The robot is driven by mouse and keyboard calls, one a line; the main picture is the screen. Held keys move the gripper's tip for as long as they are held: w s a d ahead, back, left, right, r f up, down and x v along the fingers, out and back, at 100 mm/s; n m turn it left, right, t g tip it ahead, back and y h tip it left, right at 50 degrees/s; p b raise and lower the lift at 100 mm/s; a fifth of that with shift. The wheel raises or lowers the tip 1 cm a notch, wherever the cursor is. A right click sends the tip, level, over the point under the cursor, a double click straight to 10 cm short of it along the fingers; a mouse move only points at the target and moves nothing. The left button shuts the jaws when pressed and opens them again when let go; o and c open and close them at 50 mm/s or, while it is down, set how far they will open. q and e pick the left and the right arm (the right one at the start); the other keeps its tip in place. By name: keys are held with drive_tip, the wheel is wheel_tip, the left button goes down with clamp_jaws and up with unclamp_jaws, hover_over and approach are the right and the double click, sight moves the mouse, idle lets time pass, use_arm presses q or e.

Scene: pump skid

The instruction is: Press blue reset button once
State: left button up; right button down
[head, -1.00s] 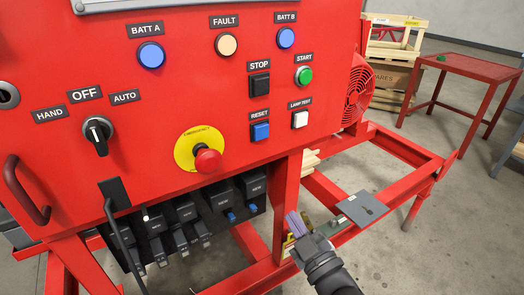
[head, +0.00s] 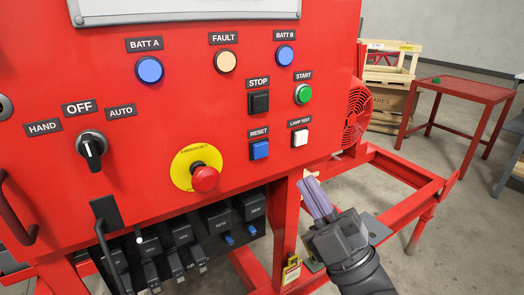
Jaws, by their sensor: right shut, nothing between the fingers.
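My left gripper is not in view.
Close to the reset button are the black STOP button (head: 259,102), the green START button (head: 303,94), the white LAMP TEST button (head: 300,137) and the red emergency knob (head: 205,179). A padlock (head: 291,271) hangs on the frame below. A red table (head: 466,88) stands behind.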

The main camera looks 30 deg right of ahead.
sight(260, 150)
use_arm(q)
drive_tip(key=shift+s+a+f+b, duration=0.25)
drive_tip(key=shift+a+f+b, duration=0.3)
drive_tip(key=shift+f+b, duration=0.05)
use_arm(e)
drive_tip(key=w, duration=0.8)
drive_tip(key=shift+a, duration=0.15)
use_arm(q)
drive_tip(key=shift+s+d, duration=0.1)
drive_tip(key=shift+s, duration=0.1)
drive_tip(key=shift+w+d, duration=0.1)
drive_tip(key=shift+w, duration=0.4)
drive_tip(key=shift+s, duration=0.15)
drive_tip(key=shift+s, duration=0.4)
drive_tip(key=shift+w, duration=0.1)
use_arm(e)
drive_tip(key=shift+w, duration=0.2)
